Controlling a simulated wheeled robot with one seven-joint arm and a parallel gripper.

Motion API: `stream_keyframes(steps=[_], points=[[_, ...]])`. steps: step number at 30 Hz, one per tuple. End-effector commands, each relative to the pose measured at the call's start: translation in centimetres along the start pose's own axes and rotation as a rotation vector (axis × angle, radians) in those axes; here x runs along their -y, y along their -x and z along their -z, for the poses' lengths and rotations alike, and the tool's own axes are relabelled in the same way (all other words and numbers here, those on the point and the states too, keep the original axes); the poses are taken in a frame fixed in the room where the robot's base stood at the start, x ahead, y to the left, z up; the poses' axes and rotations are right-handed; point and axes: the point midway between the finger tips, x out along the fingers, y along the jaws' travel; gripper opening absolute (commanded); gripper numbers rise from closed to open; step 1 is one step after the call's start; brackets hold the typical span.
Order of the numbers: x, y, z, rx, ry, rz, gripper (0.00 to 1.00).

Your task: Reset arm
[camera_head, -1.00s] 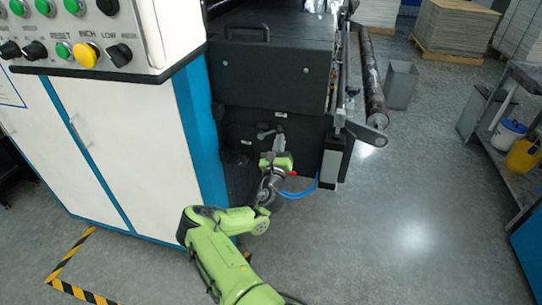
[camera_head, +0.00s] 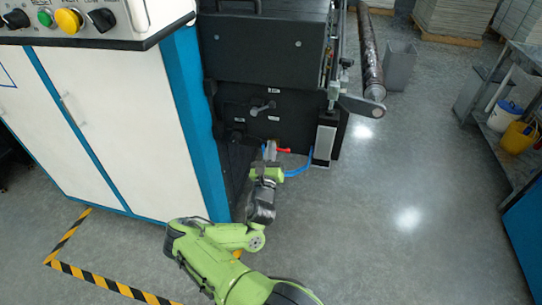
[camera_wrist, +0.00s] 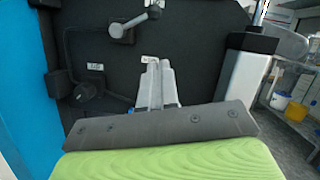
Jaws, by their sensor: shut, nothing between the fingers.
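My gripper (camera_head: 270,150) is at the end of my green arm, low in front of the black machine front (camera_head: 265,95). In the wrist view my gripper (camera_wrist: 158,66) has its two grey fingers together, with nothing between them. A grey lever handle (camera_head: 263,107) is on the black panel beyond the gripper. It also shows in the wrist view (camera_wrist: 122,30), above and left of the fingertips and apart from them.
A white cabinet (camera_head: 100,120) with a blue edge and a control panel (camera_head: 80,18) stands at left. A blue hose (camera_head: 300,168) and a red part (camera_head: 283,150) are near the gripper. A roller (camera_head: 371,60) and grey bin (camera_head: 399,68) stand behind.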

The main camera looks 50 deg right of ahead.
Motion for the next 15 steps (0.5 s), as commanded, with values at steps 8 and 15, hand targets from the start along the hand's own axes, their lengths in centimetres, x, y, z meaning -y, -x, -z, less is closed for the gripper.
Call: stream_keyframes(steps=[8,15], points=[[0.1,2.4,0.0,-0.001,0.0,0.002,0.0],[0.1,2.3,0.0,-0.001,-0.001,0.002,0.0]])
